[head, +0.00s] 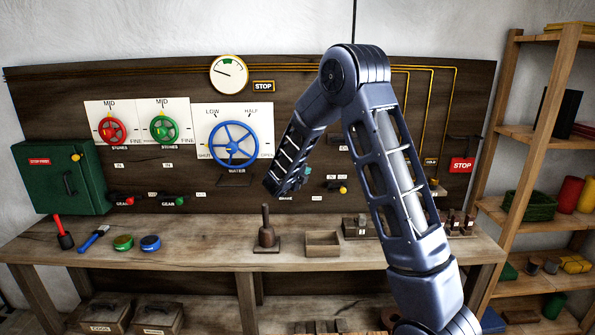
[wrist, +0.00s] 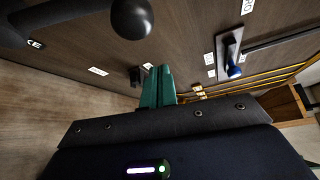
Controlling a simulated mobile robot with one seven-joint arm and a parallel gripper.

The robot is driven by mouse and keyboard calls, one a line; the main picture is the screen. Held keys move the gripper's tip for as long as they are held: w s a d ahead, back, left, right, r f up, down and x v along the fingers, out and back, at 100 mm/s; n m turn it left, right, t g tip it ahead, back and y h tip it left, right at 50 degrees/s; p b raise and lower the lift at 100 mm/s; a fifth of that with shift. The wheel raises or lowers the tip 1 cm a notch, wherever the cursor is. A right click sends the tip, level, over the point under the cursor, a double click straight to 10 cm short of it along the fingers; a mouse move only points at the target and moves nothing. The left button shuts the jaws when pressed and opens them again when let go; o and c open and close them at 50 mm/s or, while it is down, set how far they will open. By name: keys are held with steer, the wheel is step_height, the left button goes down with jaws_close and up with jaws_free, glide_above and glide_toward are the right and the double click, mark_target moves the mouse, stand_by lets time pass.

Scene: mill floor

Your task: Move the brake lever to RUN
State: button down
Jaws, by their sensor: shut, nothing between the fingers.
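In the wrist view, a dark lever with a round black ball knob (wrist: 131,18) reaches in from the top left corner; it looks like the brake lever, but its pivot is out of frame. The teal fingers of my gripper (wrist: 158,72) are shut together with nothing between them. The knob is beside the fingers, up and to the left, with a visible gap. In the head view my gripper end (head: 284,185) is in front of the panel, just above the BRAKE label (head: 285,198), and hides the lever there. The lever's RUN mark cannot be read.
The panel carries a blue WATER wheel (head: 234,143) left of my arm and a red STOP sign (head: 461,164) at right. A wooden spindle block (head: 266,238) and an open box (head: 322,244) stand on the bench below. A blue-tipped switch (wrist: 233,70) shows in the wrist view.

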steer(key=v, duration=1)
steer(key=shift+f, duration=0.2)
steer(key=shift+a, duration=0.1)
steer(key=s+d+r+m+g, duration=0.3)
steer(key=s+d+m, duration=0.2)
steer(key=d+m, duration=0.25)
steer(key=s+d+r+m+g, duration=0.2)
steer(key=s+d+m+g, duration=0.25)
steer(key=d+m, duration=0.35)
steer(key=s+d+r+m+g, duration=0.25)
steer(key=s+d+m, duration=0.3)
steer(key=d, duration=0.35)
steer(key=s+d+r+m+y, duration=0.1)
steer(key=s+m+y, duration=0.3)
steer(key=s+m, duration=0.6)
steer(key=s+d+r+m+y, duration=0.1)
steer(key=s+m+y, duration=0.3)
steer(key=s+m, duration=0.7)
steer(key=d+m, duration=0.1)
steer(key=m, duration=0.2)
steer(key=shift+d+r+t+y, duration=0.25)
steer(key=shift+d+t+y, duration=0.05)
